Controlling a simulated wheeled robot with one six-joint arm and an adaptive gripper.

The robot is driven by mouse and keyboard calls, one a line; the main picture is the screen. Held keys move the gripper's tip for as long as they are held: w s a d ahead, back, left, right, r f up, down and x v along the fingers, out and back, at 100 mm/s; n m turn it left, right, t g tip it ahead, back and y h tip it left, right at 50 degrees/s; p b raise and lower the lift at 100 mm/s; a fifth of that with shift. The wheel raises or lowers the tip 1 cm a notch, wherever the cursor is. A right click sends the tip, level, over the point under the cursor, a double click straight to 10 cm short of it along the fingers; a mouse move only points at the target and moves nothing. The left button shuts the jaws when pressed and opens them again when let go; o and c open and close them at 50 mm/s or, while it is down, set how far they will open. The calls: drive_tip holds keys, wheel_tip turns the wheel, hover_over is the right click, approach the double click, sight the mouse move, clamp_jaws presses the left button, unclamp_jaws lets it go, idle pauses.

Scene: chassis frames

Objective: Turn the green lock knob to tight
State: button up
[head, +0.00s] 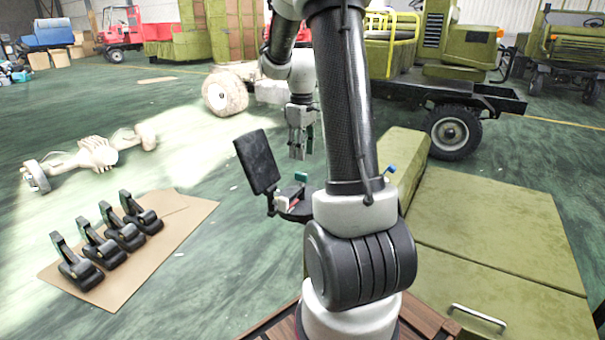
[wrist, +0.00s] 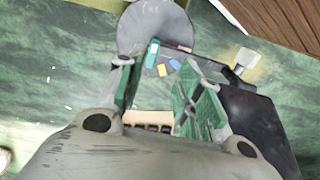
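The green lock knob (head: 301,177) stands on a small dark fixture (head: 293,213) below my gripper in the head view. In the wrist view a small green piece with a pale side (wrist: 152,53), which looks like the knob, lies near the edge of a round grey plate (wrist: 155,22). My gripper (head: 300,154) points down above the knob, apart from it. In the wrist view my gripper (wrist: 158,76) has its two green-padded fingers spread with nothing between them. Yellow (wrist: 162,70) and blue (wrist: 175,64) marks lie beside the green piece. The knob's exact angle is unclear.
A black tilted panel (head: 257,161) rises left of the fixture. A blue-topped part (head: 390,169) shows right of my arm. Several black clamp-like parts (head: 123,233) stand on a brown sheet (head: 186,218) at left. Green padded boxes (head: 490,220) fill the right. Open floor lies between.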

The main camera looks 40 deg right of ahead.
sight(301, 173)
drive_tip(key=shift+w+d+f, duration=0.25)
drive_tip(key=shift+w+f, duration=0.1)
drive_tip(key=shift+f, duration=0.15)
drive_tip(key=shift+w+d+f, duration=0.25)
drive_tip(key=shift+w+f, duration=0.05)
drive_tip(key=shift+f, duration=0.2)
wheel_tip(301, 173, down, 7)
drive_tip(key=shift+r, duration=0.1)
clamp_jaws()
